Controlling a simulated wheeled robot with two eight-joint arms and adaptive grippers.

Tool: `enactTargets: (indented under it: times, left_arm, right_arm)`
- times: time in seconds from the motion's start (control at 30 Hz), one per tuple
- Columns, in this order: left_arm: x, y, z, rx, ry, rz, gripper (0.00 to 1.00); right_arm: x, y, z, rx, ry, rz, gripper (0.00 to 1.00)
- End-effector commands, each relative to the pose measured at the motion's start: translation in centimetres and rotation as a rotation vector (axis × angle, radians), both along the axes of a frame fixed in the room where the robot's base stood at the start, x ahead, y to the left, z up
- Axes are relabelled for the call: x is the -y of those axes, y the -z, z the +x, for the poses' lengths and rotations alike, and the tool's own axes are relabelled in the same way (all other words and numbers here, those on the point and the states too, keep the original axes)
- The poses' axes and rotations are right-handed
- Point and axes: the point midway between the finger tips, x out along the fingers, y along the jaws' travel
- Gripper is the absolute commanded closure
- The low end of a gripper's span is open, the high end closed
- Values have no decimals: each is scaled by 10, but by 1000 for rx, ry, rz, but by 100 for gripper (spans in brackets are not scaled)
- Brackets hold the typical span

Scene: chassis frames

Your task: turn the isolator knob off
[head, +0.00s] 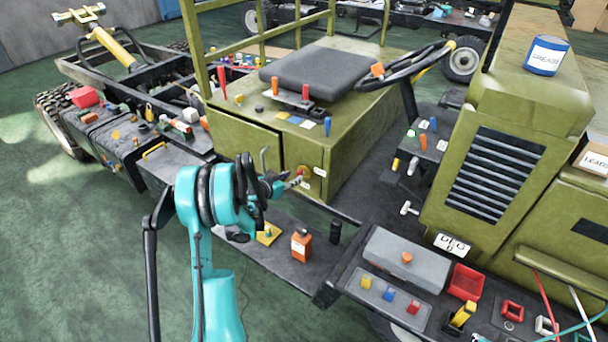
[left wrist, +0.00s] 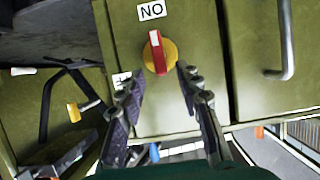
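The isolator knob (left wrist: 157,52) is a red bar handle on a round yellow plate, on a green panel. In the left wrist view its bar stands nearly upright, one end toward a white label (left wrist: 152,10) reading "NO" in this picture. A second label (left wrist: 121,80) is partly hidden by a finger. My left gripper (left wrist: 160,76) is open, its fingertips apart on either side of the knob's lower edge, with nothing between them clearly gripped. In the head view my left gripper (head: 288,183) is at the green seat box, overlapping the small knob (head: 304,171). My right gripper is not in view.
A metal bar handle (left wrist: 286,40) stands out from the panel to the right in the wrist view. The black seat (head: 318,73) tops the box.

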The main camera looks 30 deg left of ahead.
Motion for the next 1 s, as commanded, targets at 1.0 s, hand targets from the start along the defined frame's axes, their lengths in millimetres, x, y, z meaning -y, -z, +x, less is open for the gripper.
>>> enactTargets:
  times: [1.0]
  left_arm:
    - [5, 21, 52, -1, 1, 0, 100]
  right_arm:
    - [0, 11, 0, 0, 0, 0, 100]
